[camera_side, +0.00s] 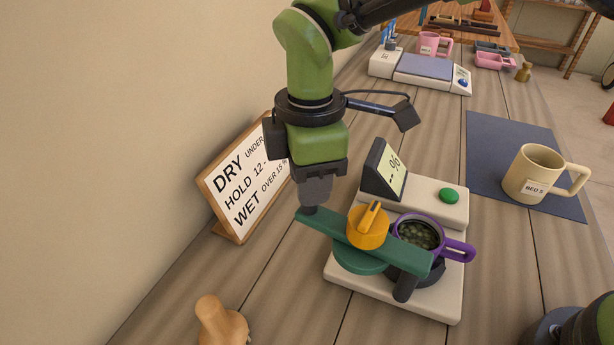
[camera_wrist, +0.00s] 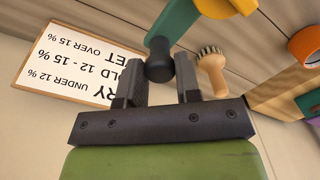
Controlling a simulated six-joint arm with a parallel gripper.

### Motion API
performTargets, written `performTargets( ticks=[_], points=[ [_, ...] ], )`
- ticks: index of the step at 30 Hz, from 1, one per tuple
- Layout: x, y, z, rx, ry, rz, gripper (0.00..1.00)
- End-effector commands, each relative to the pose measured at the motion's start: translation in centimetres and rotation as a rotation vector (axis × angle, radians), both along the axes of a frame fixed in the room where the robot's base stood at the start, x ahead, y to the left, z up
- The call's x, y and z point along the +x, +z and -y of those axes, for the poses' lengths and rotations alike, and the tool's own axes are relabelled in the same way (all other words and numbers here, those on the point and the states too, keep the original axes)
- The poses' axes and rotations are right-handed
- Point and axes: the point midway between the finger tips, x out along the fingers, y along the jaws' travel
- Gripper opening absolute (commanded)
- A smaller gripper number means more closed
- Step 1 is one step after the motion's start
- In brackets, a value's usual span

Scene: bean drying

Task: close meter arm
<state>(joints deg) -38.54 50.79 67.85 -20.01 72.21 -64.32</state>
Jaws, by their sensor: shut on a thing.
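The meter arm (camera_side: 345,236) is a long green bar on the white meter base (camera_side: 450,211), under an orange knob (camera_side: 367,228). Its right end passes in front of a purple-handled cup (camera_side: 431,222) holding green beans, with a black piece hanging at that end. My gripper (camera_side: 312,205) is at the bar's left end. In the wrist view my gripper (camera_wrist: 160,78) has its fingers closed around the black end knob (camera_wrist: 159,62) of the bar. The finger contact is hidden in the side view.
A sign board (camera_side: 248,187) leans close behind my gripper. The meter's display (camera_side: 384,168) stands behind the bar. A wooden-handled brush (camera_side: 220,322) is in front. A cream mug (camera_side: 536,174) stands on a blue mat (camera_side: 498,136) at right. A scale (camera_side: 424,67) is farther back.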

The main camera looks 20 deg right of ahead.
Motion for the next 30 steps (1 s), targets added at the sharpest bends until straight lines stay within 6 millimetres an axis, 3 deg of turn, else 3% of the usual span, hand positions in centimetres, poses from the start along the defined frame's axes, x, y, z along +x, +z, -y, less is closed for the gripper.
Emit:
performTargets(
  ticks=[8,18,30],
  points=[
    [1.5,0.1,2.3,0.000,-0.182,0.001,0.00],
    [3.0,0.1,6.9,0.001,-0.503,0.001,0.00],
    [2.8,0.1,12.4,0.001,-0.883,0.001,0.00]
  ],
)
